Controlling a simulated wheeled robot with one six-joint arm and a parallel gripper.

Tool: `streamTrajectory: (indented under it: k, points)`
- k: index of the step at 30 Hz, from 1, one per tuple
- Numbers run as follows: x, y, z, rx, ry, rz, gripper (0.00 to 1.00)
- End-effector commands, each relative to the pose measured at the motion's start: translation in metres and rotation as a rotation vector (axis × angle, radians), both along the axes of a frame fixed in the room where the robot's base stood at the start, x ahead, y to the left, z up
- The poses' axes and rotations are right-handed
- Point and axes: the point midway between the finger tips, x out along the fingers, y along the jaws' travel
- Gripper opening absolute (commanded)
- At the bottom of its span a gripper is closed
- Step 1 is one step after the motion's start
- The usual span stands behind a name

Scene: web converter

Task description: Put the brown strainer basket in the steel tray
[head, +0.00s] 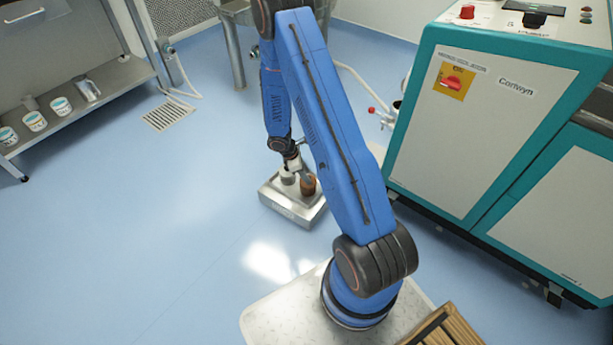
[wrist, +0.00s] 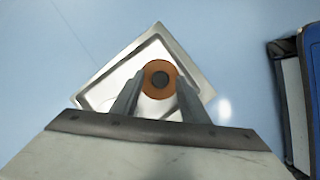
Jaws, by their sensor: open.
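The brown strainer basket (head: 309,187) is in the steel tray (head: 288,211) on the floor, beside my gripper (head: 292,170). In the wrist view the basket (wrist: 158,94) is a brown ring with a dark round centre, seen from above inside the tray (wrist: 100,92). My gripper (wrist: 160,76) is open, with one finger to each side of the basket in that view. I cannot tell whether the fingers touch it. A small grey shape beside the basket in the head view is partly hidden by my gripper and unclear.
A teal and white machine (head: 480,130) stands to the right. A steel bench (head: 75,95) with several white tubs on its lower shelf is at the left. A floor drain grate (head: 168,115) lies near it. The blue floor left of the tray is clear.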

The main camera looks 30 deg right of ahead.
Motion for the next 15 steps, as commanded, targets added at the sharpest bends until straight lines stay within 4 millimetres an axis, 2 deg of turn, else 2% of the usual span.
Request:
streamTrajectory:
  k: [15]
  points:
    - [0.014,0.031,0.081,0.001,-0.002,0.001,0.41]
